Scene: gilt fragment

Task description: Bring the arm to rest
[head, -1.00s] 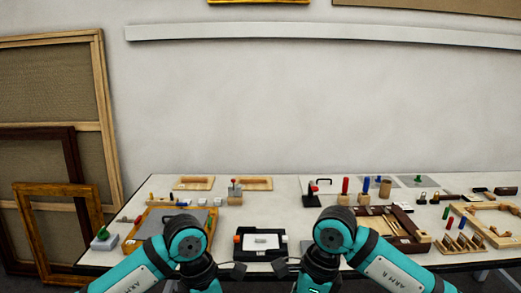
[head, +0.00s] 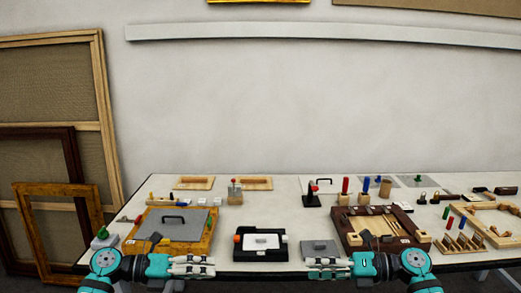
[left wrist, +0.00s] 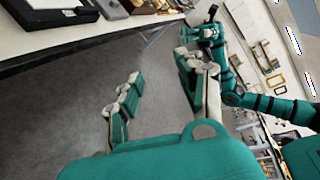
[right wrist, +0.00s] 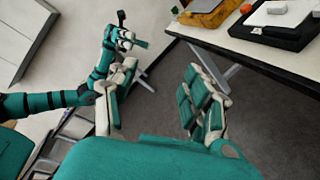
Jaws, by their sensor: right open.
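My left gripper (head: 213,266) is low in the head view, in front of the table's near edge, pointing right. In the left wrist view (left wrist: 158,66) its two fingers stand apart with only floor between them, so it is open and empty. My right gripper (head: 309,268) is level with it on the right side, pointing left toward it across a clear gap. In the right wrist view (right wrist: 160,68) its fingers are also apart and empty. Neither gripper visibly touches anything on the table.
The white table (head: 280,205) stands behind the grippers, full of small items. Near its front edge are a framed grey panel (head: 190,220), a black tray (head: 262,256), a grey plate (head: 318,247) and a brown box (head: 352,243). Picture frames (head: 58,225) lean at left.

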